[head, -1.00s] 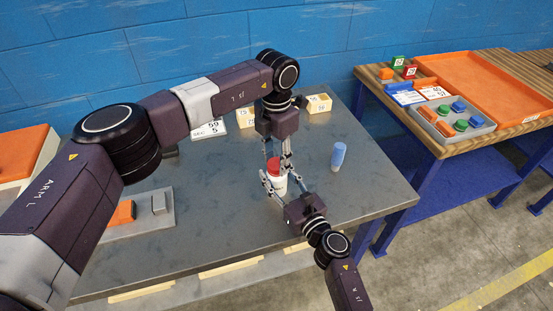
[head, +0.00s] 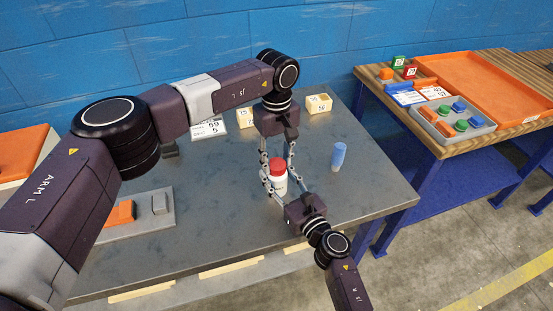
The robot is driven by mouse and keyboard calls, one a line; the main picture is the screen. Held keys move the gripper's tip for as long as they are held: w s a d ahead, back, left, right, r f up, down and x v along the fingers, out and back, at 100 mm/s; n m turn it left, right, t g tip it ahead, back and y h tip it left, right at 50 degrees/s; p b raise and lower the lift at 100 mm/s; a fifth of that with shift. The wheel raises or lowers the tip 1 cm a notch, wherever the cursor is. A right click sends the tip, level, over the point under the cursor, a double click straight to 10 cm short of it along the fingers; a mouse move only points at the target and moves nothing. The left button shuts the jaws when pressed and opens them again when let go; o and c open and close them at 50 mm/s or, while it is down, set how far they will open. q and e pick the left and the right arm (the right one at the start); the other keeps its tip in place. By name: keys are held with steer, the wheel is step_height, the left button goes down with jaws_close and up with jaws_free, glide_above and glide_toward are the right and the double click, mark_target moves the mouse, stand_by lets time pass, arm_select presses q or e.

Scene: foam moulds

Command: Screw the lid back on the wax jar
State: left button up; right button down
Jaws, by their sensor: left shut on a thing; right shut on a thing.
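The white wax jar (head: 278,185) stands upright on the grey table, near its middle. Its red lid (head: 278,164) sits on top of the jar; I cannot tell how tightly it is seated. My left gripper (head: 278,168) reaches down from behind and is shut on the lid, a finger on either side. My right gripper (head: 279,186) comes from the front right and is shut on the jar's body. The fingers hide parts of the jar's sides.
A blue cylinder (head: 338,156) stands to the right on the table (head: 215,235). Cream blocks (head: 319,104) and a number card (head: 208,128) lie at the back. A grey mould (head: 161,221) with an orange piece (head: 120,215) lies left. The right bench holds an orange tray (head: 500,88).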

arm_select(q)
steer(key=m, duration=0.5)
steer(key=shift+m, duration=0.3)
steer(key=m, duration=0.6)
steer(key=o, duration=0.8)
steer(key=shift+c, duration=0.2)
steer(key=shift+r, duration=0.1)
step_height(320, 180, up, 12)
arm_select(e)
steer(key=c, duration=1.1)
jaws_free()
steer(key=shift+s, duration=0.1)
